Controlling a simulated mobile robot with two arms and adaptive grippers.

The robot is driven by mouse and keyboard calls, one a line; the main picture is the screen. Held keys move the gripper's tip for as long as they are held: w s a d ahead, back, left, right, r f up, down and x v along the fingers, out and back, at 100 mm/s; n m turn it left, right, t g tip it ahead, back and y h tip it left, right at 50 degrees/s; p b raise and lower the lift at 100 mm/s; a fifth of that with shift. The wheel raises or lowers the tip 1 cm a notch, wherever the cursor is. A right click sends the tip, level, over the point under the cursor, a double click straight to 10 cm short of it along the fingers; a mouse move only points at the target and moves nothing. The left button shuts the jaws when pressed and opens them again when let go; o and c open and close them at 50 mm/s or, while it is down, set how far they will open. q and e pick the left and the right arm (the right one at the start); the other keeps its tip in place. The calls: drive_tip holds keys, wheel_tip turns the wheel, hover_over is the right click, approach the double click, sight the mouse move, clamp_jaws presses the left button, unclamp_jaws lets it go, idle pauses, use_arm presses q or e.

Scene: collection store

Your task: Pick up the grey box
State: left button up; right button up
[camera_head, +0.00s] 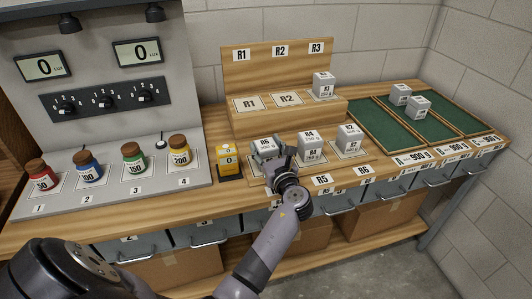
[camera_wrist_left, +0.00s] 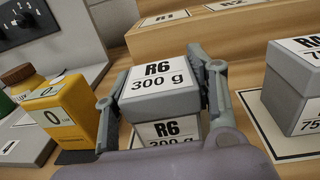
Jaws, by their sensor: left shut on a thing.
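The grey box labelled R6 300 g (camera_wrist_left: 160,85) has white labels on its top and front. It sits between the two fingers of my left gripper (camera_wrist_left: 160,97), which is shut on it with a finger on either side. In the head view the same box (camera_head: 262,144) shows behind the gripper (camera_head: 272,157), at the front of the wooden bench. The gripper hides its lower part, and I cannot tell whether its underside touches the bench. My right gripper is not in view.
A yellow device (camera_head: 229,161) stands close left of the gripper. A grey R4 box (camera_head: 311,155) and another grey box (camera_head: 349,145) stand to the right. A stepped wooden stand (camera_head: 252,121) is behind, with box R3 (camera_head: 323,91) on it. Green trays (camera_head: 378,132) lie farther right.

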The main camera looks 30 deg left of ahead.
use_arm(q)
drive_tip(key=shift+r, duration=0.1)
drive_tip(key=c, duration=0.4)
drive_tip(key=shift+c, duration=0.2)
